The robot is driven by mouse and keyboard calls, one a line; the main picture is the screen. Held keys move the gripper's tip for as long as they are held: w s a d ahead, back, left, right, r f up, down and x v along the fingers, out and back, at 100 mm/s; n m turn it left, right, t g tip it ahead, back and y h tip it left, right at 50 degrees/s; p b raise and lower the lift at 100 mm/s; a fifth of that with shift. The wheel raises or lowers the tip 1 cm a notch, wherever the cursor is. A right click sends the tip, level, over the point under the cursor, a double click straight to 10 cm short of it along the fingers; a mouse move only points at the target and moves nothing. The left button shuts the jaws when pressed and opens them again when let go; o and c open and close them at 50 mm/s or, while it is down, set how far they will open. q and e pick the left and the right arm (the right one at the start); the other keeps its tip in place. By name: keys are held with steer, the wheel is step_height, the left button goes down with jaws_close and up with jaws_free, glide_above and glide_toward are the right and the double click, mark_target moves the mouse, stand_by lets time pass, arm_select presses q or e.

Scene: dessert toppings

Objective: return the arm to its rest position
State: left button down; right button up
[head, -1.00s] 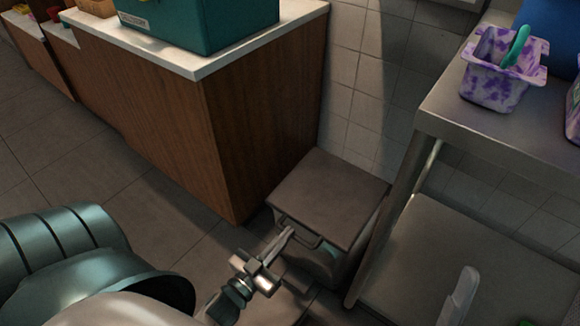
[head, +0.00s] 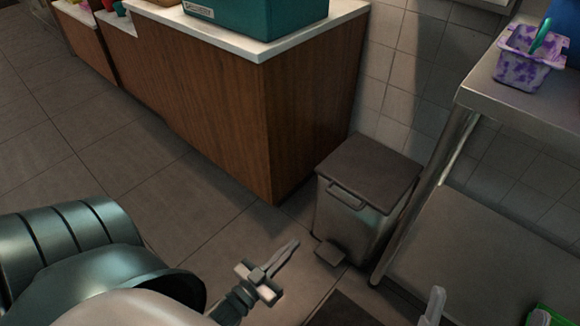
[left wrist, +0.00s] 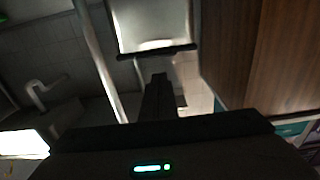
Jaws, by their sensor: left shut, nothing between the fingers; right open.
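My left gripper (head: 290,252) points up and to the right in the lower middle of the head view, over the floor and left of the bin. Its fingers are together with nothing between them. In the left wrist view the dark closed fingers (left wrist: 158,85) point toward the bin, apart from it. My left arm's dark rounded links fill the lower left of the head view. A pale upright part at the bottom right edge appears to be a finger of my right gripper (head: 433,306). The rest of that gripper is mostly cut off by the frame.
A metal pedal bin (head: 355,215) with a closed dark lid stands between the wood-sided counter (head: 225,110) and the steel shelf table (head: 510,110). A teal box (head: 260,15) is on the counter. A purple-spotted tub (head: 528,65) is on the table. Floor left of the counter is clear.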

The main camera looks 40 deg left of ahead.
steer(key=shift+w+r, duration=0.15)
stand_by(0.4)
